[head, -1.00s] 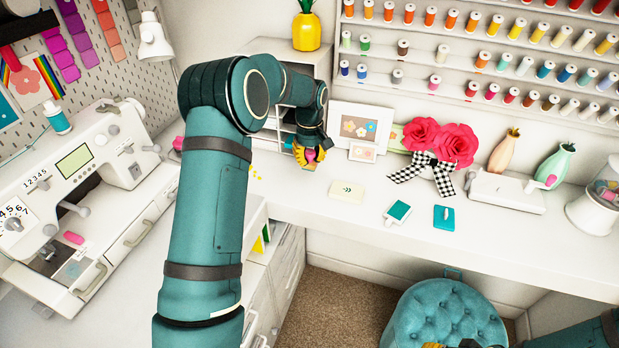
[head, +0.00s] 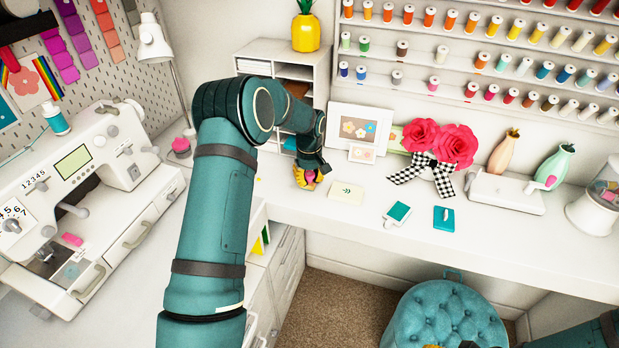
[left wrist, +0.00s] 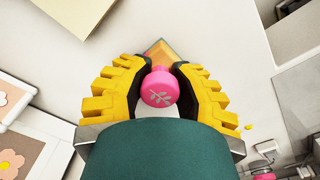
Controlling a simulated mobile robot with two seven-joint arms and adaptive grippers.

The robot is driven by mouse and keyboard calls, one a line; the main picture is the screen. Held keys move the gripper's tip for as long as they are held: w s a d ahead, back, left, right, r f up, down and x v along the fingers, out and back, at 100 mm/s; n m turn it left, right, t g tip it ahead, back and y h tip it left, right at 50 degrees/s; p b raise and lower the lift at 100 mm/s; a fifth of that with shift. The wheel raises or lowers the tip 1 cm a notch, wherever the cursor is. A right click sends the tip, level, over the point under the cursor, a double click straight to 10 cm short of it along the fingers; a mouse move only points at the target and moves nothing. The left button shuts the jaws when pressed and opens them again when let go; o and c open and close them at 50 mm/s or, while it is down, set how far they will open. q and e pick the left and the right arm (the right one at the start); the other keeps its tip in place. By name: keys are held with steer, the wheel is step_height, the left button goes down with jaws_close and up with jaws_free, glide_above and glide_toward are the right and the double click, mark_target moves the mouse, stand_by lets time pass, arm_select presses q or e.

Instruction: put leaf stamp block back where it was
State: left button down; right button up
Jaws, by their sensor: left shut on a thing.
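The leaf stamp block has a round pink knob (left wrist: 158,88) with a white leaf mark on top and an orange-and-green block (left wrist: 160,55) beneath. My left gripper (left wrist: 160,68) is shut on it, yellow fingers on both sides of the knob. In the head view my left gripper (head: 308,179) is over the white desk, in front of the cubby shelf, with pink showing between its fingers. I cannot tell whether the block touches the desk. Of my right gripper (head: 432,346), only a yellow sliver shows at the bottom edge.
A cream card (head: 346,191) lies right of the left gripper, and framed flower pictures (head: 357,130) stand behind. The cubby shelf (head: 270,70) is behind my arm. A pink-topped item (head: 181,146) sits by the lamp.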

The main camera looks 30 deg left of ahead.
mark_target(309, 174)
arm_select(q)
steer(key=c, duration=0.7)
jaws_free()
steer(key=shift+c, duration=0.2)
steer(key=shift+r, duration=0.1)
step_height(309, 174, up, 12)
steer(key=shift+p, duration=0.4)
steer(key=shift+s, duration=0.15)
